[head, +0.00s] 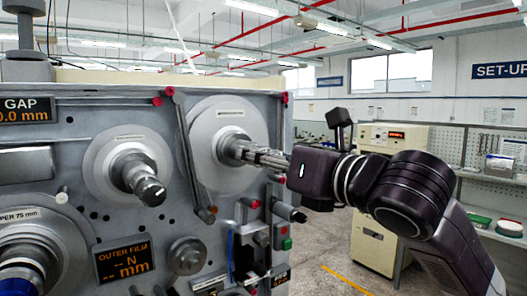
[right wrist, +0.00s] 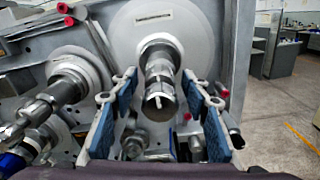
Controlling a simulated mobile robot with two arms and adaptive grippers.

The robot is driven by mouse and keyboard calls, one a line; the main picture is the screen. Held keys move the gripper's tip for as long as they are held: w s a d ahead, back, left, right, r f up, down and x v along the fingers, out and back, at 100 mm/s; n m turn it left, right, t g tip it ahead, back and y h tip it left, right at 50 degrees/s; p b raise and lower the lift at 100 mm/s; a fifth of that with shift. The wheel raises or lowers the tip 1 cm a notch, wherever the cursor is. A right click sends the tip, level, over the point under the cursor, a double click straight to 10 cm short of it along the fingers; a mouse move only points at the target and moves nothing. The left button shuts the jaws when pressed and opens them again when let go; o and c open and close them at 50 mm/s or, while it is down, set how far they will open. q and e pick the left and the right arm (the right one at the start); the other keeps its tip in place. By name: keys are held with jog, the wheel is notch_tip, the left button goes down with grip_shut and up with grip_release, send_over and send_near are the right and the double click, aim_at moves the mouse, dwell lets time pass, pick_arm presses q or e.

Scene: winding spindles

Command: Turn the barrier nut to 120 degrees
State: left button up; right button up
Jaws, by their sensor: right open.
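The spindle (head: 232,143) at the upper right of the machine ends in a round metal nut (right wrist: 159,101) with a slot-like mark on its face. I take it for the barrier nut, but the label above it is too small to read. My right gripper (head: 278,160) is in front of this spindle. In the right wrist view my right gripper (right wrist: 160,88) is open, with blue-padded fingers on the left and right of the nut. Gaps show on both sides, and nothing is held. The spindle's end is partly hidden by the fingers in the head view. My left gripper is out of view.
Another spindle (head: 138,175) stands to the left, and a larger roller (head: 25,265) is at the lower left. A grey lever arm (head: 190,150) with red knobs lies beside the disc. A beige cabinet (head: 385,200) stands behind my right arm. The floor between is clear.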

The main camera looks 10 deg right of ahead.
jog(key=shift+s, duration=0.1)
jog(key=shift+s+d, duration=0.15)
jog(key=c, duration=1.2)
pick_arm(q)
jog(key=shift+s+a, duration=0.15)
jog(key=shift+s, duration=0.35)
pick_arm(e)
jog(key=shift+o, duration=0.2)
